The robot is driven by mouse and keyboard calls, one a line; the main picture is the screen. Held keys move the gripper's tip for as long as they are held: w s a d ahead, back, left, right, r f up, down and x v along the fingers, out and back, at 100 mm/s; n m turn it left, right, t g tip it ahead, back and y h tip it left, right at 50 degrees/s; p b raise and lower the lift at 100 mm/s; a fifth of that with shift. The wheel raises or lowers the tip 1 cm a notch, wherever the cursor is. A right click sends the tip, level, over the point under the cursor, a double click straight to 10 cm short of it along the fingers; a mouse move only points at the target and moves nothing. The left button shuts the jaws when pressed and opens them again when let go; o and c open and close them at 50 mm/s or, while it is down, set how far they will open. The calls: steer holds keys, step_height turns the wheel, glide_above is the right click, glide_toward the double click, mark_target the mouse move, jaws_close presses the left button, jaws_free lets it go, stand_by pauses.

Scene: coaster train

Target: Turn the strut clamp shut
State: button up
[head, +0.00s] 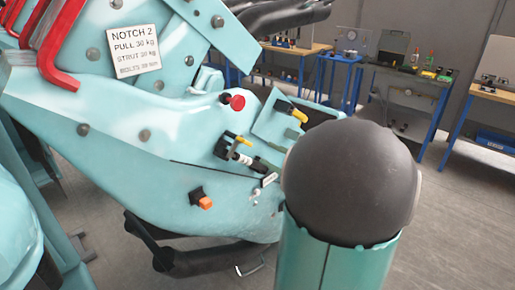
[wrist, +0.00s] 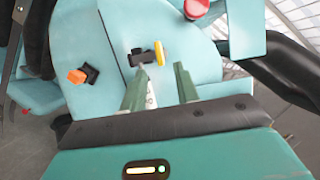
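The strut clamp, a black bracket (head: 222,146) with a yellow lever (head: 239,138), sits on the teal coaster body beside a short white and dark strut (head: 243,159). In the wrist view the clamp's black part (wrist: 141,57) and its yellow lever (wrist: 160,53) lie just beyond my fingertips. The lever stands roughly in line with the gap. My gripper (wrist: 159,68) is open, its two green fingers apart with nothing held between them. In the head view my arm hides part of the area right of the clamp.
A red knob (head: 235,102) is above the clamp and an orange knob (head: 204,202) on a black base below it. A sign (head: 134,48) reads NOTCH 2. Red bars (head: 58,45) are at upper left. Blue-legged workbenches (head: 405,90) stand behind, with bare floor between.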

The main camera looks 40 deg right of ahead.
steer(key=v, duration=0.7)
stand_by(0.4)
steer(key=w+a+f+n+g+y, duration=0.1)
steer(key=w+a+n+g+y, duration=0.3)
steer(key=a, duration=0.6)
steer(key=w+a+f+n+g+y, duration=0.15)
steer(key=a+n+g, duration=0.25)
steer(key=a+g, duration=0.45)
steer(key=s+a+f+n+g+h, duration=0.1)
steer(key=s+a+f+n+h, duration=0.1)
steer(key=a+n+h, duration=1)
steer(key=shift+s+a+f+n+g, duration=0.15)
steer(key=shift+s+a+n+g, duration=0.2)
steer(key=shift+s+a+n, duration=0.55)
